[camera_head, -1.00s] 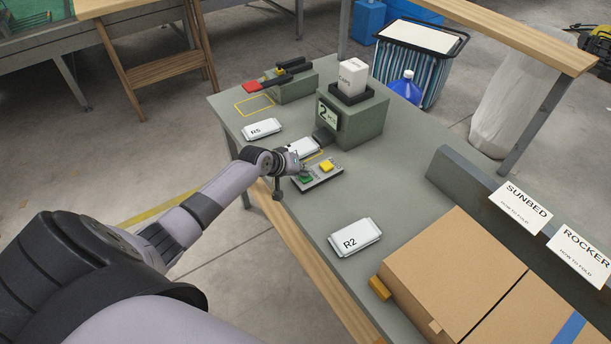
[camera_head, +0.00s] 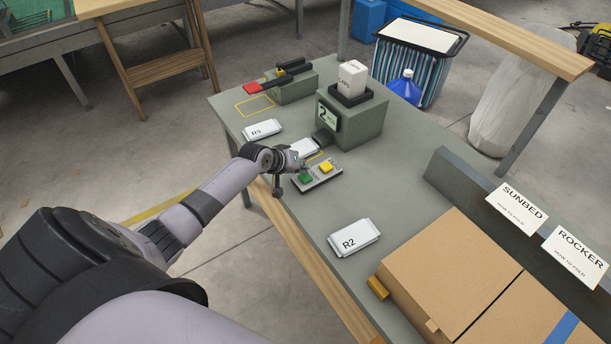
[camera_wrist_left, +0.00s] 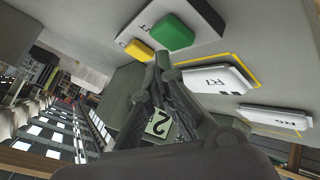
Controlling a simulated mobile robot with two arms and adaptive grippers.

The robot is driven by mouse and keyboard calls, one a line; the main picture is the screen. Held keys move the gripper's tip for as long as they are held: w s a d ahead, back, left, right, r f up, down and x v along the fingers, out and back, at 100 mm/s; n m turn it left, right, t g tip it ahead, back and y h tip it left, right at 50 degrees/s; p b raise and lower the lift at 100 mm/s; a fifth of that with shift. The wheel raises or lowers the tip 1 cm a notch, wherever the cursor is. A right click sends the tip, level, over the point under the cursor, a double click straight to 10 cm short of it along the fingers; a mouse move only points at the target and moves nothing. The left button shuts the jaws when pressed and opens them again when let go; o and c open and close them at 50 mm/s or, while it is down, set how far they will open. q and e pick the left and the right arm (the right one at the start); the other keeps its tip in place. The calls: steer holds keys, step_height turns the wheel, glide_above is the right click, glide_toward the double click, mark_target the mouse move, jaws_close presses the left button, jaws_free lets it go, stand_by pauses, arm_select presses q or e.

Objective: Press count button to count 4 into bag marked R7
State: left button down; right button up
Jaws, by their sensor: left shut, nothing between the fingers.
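The button panel (camera_head: 318,175) has a green button (camera_head: 305,178) and a yellow button (camera_head: 325,168); the green one (camera_wrist_left: 174,32) and the yellow one (camera_wrist_left: 138,50) also show in the left wrist view. My left gripper (camera_head: 298,164) is shut and empty, beside the green button in the head view; its fingertips (camera_wrist_left: 163,61) look apart from it. The bag marked R7 (camera_wrist_left: 215,77) lies flat in a yellow outline; in the head view the bag (camera_head: 303,148) is partly hidden by my gripper. The counter (camera_head: 358,122) displays 2 (camera_head: 324,114). My right gripper is out of view.
Bag R5 (camera_head: 263,131) lies beyond R7, and bag R2 (camera_head: 354,238) lies nearer. A red-handled device (camera_head: 292,86) stands at the far end beside an empty yellow outline (camera_head: 255,105). Cardboard boxes (camera_head: 450,270) fill the near right of the bench.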

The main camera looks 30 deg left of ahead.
mark_target(303, 175)
arm_select(q)
steer(key=shift+r+p, duration=2.5)
steer(key=shift+r, duration=0.1)
steer(key=shift+f, duration=0.1)
